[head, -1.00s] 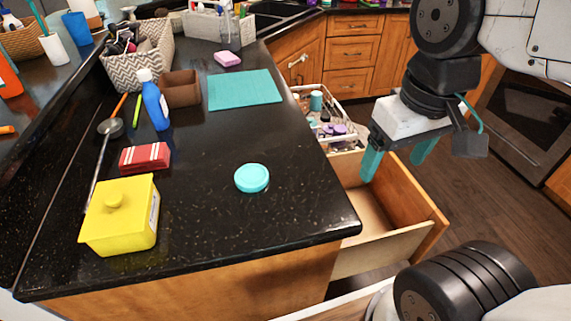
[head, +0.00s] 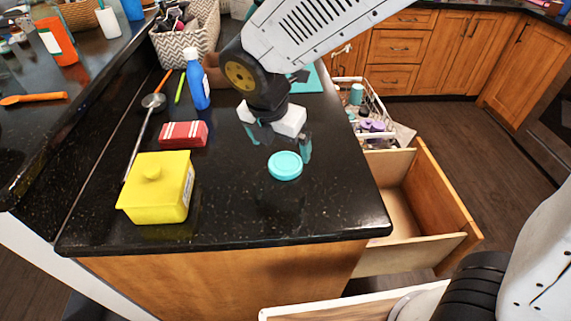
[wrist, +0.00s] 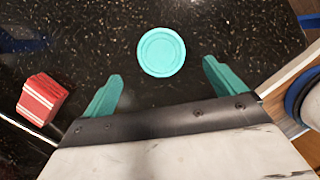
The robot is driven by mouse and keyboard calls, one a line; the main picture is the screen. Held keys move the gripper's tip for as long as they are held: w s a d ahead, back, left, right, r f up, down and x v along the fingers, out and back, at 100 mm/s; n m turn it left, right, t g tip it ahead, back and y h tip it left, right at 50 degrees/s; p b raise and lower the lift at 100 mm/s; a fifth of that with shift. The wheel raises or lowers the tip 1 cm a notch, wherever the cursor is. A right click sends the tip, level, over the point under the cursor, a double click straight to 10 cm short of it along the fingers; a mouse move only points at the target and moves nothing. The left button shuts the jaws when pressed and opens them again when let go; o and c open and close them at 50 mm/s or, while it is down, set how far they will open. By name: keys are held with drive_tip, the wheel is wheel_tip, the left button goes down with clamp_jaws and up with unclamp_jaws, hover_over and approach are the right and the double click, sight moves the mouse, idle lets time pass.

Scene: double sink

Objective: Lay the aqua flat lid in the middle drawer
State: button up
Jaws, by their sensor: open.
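The aqua flat lid (head: 285,166) is a round disc lying flat on the black countertop. In the wrist view the lid (wrist: 161,52) lies ahead of the fingertips, between their lines, and not touching them. My gripper (head: 280,145) is open and empty above the counter, just behind the lid in the head view; its two teal fingers (wrist: 160,82) show in the wrist view. A pulled-out wooden drawer (head: 400,213) stands open and looks empty to the right of the counter. Another drawer's edge (head: 345,303) shows below it.
A red packet (head: 183,134) and a yellow lidded box (head: 158,190) stand left of the lid. A blue bottle (head: 197,80), a ladle (head: 153,101) and a patterned basket (head: 187,45) are farther back. The counter's front right is clear. A filled upper rack (head: 372,125) sits behind the open drawer.

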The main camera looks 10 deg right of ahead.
sight(285, 163)
drive_tip(key=x, duration=0.6)
drive_tip(key=shift+d, duration=0.1)
drive_tip(key=c, duration=1.1)
drive_tip(key=shift+c, duration=0.2)
